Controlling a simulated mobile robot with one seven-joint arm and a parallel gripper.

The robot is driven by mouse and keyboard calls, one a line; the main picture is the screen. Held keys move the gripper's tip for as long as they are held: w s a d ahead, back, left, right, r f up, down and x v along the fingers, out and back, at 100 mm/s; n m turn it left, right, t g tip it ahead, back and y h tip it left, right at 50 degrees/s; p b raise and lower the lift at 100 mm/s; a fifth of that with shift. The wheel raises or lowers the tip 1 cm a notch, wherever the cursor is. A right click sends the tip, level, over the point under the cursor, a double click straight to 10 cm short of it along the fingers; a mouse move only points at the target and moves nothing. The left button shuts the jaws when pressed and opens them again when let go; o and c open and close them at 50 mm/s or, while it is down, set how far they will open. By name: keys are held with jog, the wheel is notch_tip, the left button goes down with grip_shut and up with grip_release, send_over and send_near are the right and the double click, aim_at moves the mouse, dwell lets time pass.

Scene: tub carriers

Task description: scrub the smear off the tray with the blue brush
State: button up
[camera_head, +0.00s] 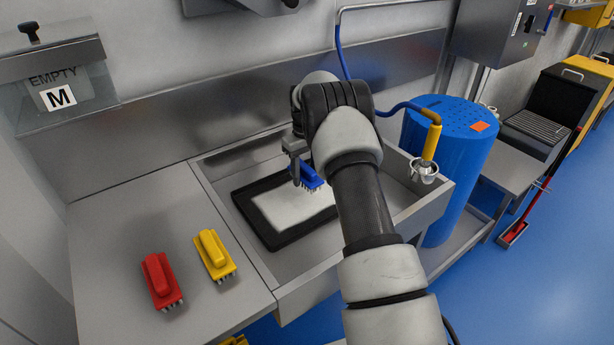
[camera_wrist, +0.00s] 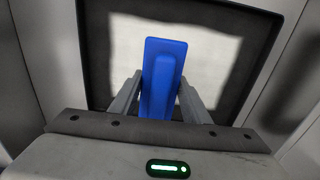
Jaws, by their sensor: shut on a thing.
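The blue brush (camera_head: 308,176) is in my gripper (camera_head: 297,160), over the tray in the sink basin. In the wrist view the blue brush (camera_wrist: 163,70) sits between the two fingers of my gripper (camera_wrist: 158,95), which are shut on its handle. The black-rimmed tray (camera_head: 262,233) lies in the basin, partly hidden by my arm. Its middle is covered by a whitish area (camera_head: 282,212), also seen in the wrist view (camera_wrist: 215,62). I cannot tell whether the bristles touch the tray, and no separate smear is distinct.
A red brush (camera_head: 158,277) and a yellow brush (camera_head: 213,254) stand on the steel counter (camera_head: 120,225) left of the basin. The basin walls (camera_head: 235,245) surround the tray. A blue drum (camera_head: 455,150) and a yellow-handled hose nozzle (camera_head: 431,140) are at the right.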

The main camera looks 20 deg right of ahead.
jog(key=shift+r+p, duration=0.3)
jog(key=shift+r, duration=0.75)
